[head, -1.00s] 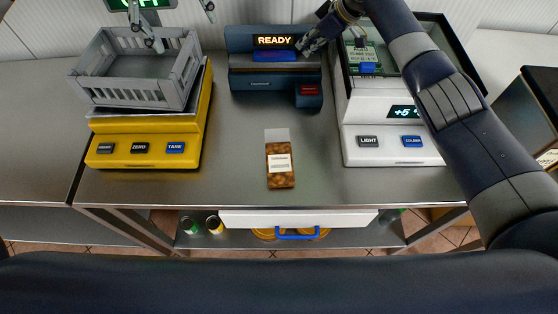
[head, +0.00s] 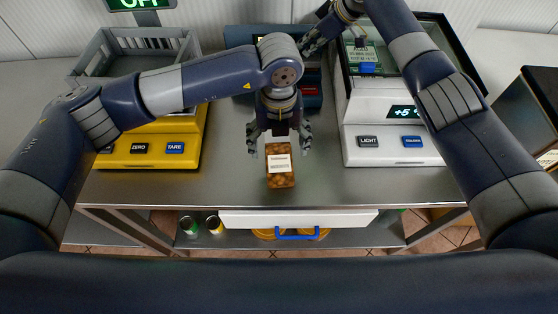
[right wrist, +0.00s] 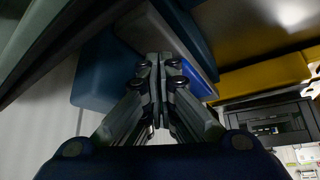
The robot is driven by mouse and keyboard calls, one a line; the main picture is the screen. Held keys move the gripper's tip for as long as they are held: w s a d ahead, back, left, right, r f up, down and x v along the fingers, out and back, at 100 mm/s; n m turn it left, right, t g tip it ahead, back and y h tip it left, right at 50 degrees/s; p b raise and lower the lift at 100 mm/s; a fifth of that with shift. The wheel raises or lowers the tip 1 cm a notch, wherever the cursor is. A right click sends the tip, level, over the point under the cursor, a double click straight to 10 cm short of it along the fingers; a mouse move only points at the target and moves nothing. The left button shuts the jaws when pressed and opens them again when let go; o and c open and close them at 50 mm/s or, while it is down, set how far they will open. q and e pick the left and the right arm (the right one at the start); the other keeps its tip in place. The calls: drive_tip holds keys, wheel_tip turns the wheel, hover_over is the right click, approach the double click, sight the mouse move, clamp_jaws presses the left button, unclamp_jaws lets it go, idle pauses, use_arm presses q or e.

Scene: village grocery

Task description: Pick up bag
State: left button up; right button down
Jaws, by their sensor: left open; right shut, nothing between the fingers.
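The bag (head: 281,181), a small pack with brown contents and a white label, lies on the steel counter in the middle of the head view. Its clear top end is mostly covered by my left gripper (head: 279,145). That gripper is open and points down, with a finger on each side of the bag's upper end. I cannot tell whether the fingers touch the bag. My right gripper (head: 308,48) is shut and empty near the dark blue sealing machine at the back. Its closed fingers also show in the right wrist view (right wrist: 160,62).
A yellow scale (head: 150,149) with a grey crate (head: 90,60) on it stands at the left. A white cooled unit (head: 390,152) stands at the right. The dark blue machine (head: 240,38) is partly hidden by my left arm. The counter (head: 230,185) is clear around the bag.

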sight(279, 160)
use_arm(q)
drive_tip(key=f, duration=0.7)
drive_tip(key=shift+w+f, duration=0.1)
drive_tip(key=shift+w, duration=0.25)
drive_tip(key=c, duration=1.2)
